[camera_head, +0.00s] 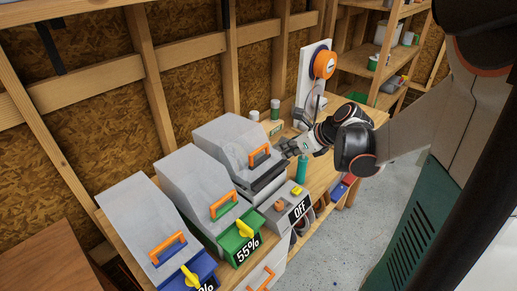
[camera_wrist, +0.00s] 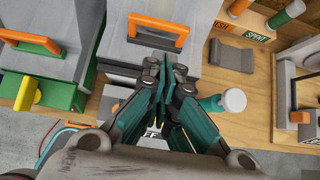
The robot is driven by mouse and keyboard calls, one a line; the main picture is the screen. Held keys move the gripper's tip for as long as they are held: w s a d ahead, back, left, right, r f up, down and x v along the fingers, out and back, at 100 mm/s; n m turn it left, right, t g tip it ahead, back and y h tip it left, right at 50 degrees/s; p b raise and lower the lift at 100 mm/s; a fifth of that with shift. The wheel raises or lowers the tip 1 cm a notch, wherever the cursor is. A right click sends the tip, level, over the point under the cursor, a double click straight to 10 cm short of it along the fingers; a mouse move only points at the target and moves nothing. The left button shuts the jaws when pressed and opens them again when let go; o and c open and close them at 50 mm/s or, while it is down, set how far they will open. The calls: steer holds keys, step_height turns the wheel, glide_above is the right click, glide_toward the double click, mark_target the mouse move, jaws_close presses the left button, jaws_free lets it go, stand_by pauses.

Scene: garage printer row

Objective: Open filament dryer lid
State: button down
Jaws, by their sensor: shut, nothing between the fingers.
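Three grey boxes with sloped lids and orange handles stand in a row on the bench. The right box (camera_head: 222,137) has an orange handle (camera_head: 260,155), a dark front slot and a panel reading OFF (camera_head: 299,209). The middle box (camera_head: 190,182) has a green front reading 55%; the left box (camera_head: 140,215) has a blue front. All three lids look down. My gripper (camera_head: 287,148) is just right of the right box's handle. In the wrist view, my gripper (camera_wrist: 165,76) is shut and empty, apart from that orange handle (camera_wrist: 155,28), over the box's front edge.
A teal bottle (camera_head: 302,168) with a white cap stands close to my gripper; it also shows in the wrist view (camera_wrist: 230,102). A white stand with an orange spool (camera_head: 325,65) is behind. Yellow knobs (camera_head: 245,229) stick out from the fronts.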

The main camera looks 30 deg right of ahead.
mark_target(262, 159)
steer(key=b+x, duration=0.2)
steer(key=x, duration=0.8)
steer(key=shift+b, duration=0.3)
steer(key=shift+r, duration=0.1)
